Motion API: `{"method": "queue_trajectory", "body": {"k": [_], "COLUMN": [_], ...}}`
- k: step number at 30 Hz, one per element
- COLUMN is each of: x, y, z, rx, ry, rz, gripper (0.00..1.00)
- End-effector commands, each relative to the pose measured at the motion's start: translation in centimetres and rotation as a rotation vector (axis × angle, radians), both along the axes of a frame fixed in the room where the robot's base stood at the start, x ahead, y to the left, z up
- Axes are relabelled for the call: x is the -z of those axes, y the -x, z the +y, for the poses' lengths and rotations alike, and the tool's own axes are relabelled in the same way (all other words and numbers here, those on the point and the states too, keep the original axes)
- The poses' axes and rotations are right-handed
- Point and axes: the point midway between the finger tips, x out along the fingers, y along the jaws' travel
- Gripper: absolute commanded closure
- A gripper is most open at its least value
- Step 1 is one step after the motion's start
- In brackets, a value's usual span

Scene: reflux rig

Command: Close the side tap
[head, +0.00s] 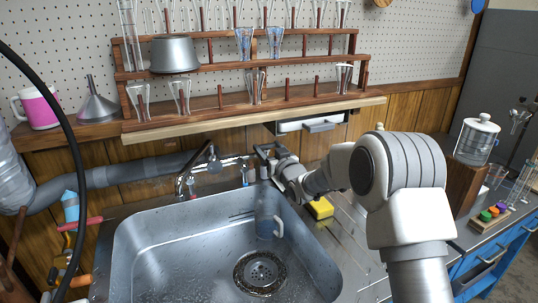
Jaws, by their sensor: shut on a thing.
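The metal sink tap (190,178) stands behind the sink's back edge, with its spout curving over the basin. A pale pipe (230,161) runs right from it to a small side tap (246,174) with a bluish part. My gripper (264,164) is at the right end of this pipe, at the sink's back right corner. It is shut on a small part there, which appears to be the side tap's handle. The jaws mostly hide that part, so its angle cannot be told. No water stream can be made out.
The steel sink (130,235) holds a clear jug (268,222) near its back right. A yellow sponge (321,208) lies on the right counter. A wooden rack (220,108) of glassware hangs above my gripper. A grey pipe and coloured valves (71,207) are at left.

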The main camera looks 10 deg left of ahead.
Motion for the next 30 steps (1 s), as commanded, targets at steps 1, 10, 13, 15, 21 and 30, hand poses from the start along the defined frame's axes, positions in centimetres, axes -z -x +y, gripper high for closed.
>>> {"method": "queue_trajectory", "body": {"k": [1, 10, 13, 15, 21, 30], "x": [-0.1, -0.1, -0.1, -0.1, 0.0, -0.2], "y": [0.0, 0.0, 0.0, 0.0, 0.1, 2.3], "z": [0.0, 0.0, 0.0, 0.0, 0.0, -1.7], "rx": [0.003, 0.003, 0.003, 0.002, 0.002, 0.003], "ry": [0.000, 0.000, 0.001, 0.000, 0.000, 0.000], "rz": [-0.001, 0.000, 0.001, 0.001, 0.001, 0.004], "gripper": [0.83, 0.20, 0.02, 0.00, 0.00, 0.00]}}
